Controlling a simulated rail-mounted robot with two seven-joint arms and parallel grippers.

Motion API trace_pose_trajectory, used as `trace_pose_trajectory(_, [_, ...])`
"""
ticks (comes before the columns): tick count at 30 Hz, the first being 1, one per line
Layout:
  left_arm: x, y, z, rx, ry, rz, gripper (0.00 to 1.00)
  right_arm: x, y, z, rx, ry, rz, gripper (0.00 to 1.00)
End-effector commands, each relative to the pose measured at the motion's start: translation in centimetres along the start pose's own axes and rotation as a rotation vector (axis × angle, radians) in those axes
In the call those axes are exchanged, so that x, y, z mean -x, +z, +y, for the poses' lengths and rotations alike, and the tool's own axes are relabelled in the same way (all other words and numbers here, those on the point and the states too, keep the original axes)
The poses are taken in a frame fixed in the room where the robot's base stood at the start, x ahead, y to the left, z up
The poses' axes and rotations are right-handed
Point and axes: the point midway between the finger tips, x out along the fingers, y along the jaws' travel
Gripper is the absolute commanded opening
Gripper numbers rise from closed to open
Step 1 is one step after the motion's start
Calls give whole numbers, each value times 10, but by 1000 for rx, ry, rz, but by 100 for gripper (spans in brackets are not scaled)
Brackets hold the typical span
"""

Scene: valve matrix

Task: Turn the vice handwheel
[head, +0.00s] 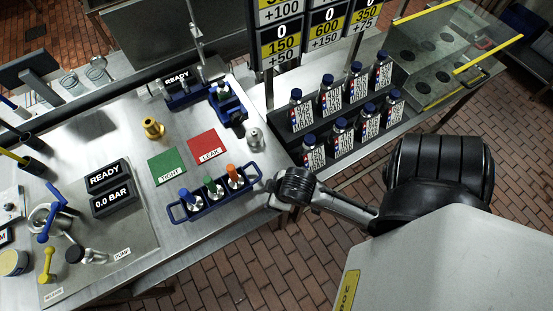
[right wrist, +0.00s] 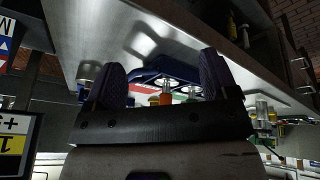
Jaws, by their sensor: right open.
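A blue vice-like fixture (head: 230,107) stands on the bench at the back, beside a second blue-based unit (head: 184,97) carrying a READY display. I cannot clearly make out the handwheel on either. My right gripper (head: 275,200) is at the bench's front right edge, close to the right end of the blue tool rack (head: 215,192) and well in front of the vice. In the right wrist view, my right gripper (right wrist: 162,85) shows its two dark fingers spread apart with nothing gripped; an orange-handled tool (right wrist: 166,98) shows beyond them. My left gripper is not in view.
A green TIGHT pad (head: 166,166) and a red LEAK pad (head: 208,148) lie mid-bench, near a brass fitting (head: 152,128) and a steel fitting (head: 255,138). A black tray (head: 282,146) with several labelled bottles is at right. A pump panel (head: 135,255) is at left.

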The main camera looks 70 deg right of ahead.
Motion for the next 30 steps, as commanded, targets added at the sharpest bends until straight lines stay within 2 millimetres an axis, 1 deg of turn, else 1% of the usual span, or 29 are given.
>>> trace_pose_trajectory(6, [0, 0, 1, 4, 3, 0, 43, 0, 4, -5, 5, -12, -4, 80])
trace_pose_trajectory(14, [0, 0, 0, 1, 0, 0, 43, 0, 4, -5, 5, -12, -4, 80])
trace_pose_trajectory(17, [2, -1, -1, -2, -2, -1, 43, 4, -2, -4, 4, -10, 7, 80])
trace_pose_trajectory(20, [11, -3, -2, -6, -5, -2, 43, 16, -25, 0, 1, -3, 51, 80])
trace_pose_trajectory(23, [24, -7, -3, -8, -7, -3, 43, 37, -62, 10, -3, 14, 123, 80])
trace_pose_trajectory(24, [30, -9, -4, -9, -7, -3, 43, 47, -79, 18, -9, 28, 157, 80])
trace_pose_trajectory(26, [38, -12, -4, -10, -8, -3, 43, 62, -104, 33, -25, 54, 207, 80])
trace_pose_trajectory(27, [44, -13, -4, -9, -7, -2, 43, 71, -120, 45, -39, 75, 234, 80])
trace_pose_trajectory(29, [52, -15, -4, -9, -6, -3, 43, 82, -141, 64, -65, 106, 263, 80])
trace_pose_trajectory(30, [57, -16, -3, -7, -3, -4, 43, 88, -154, 78, -85, 126, 278, 80])
